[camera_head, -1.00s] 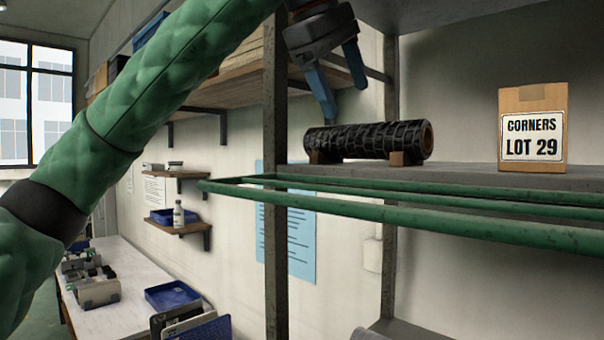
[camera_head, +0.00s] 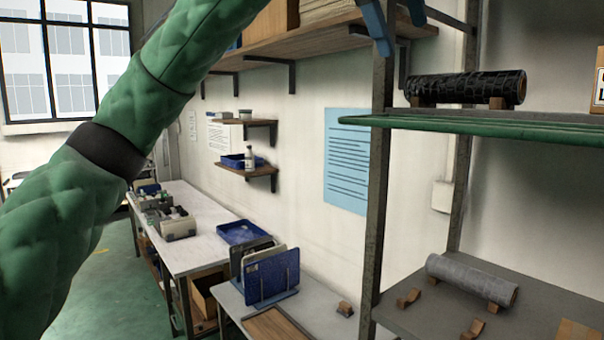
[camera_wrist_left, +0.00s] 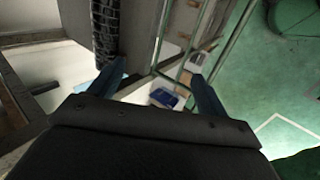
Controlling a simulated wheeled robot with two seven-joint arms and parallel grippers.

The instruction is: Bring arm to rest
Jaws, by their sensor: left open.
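My left arm, in a green padded sleeve, crosses the head view from lower left to the top. My left gripper (camera_head: 398,32) is at the top edge, partly cut off, with its blue fingers apart and nothing between them. It is near the rack post, above and left of a black treaded roll (camera_head: 466,87). The roll rests on small brown supports on the upper shelf. In the left wrist view the open fingers (camera_wrist_left: 158,72) show with the treaded roll (camera_wrist_left: 105,28) beyond the left one. My right gripper is not in view.
A green rail (camera_head: 480,124) runs along the upper shelf's front, beside a metal rack post (camera_head: 375,200). A grey roll (camera_head: 472,279) lies on the lower shelf. A workbench (camera_head: 200,235) with blue trays stands left. Green floor (camera_head: 110,290) is open at lower left.

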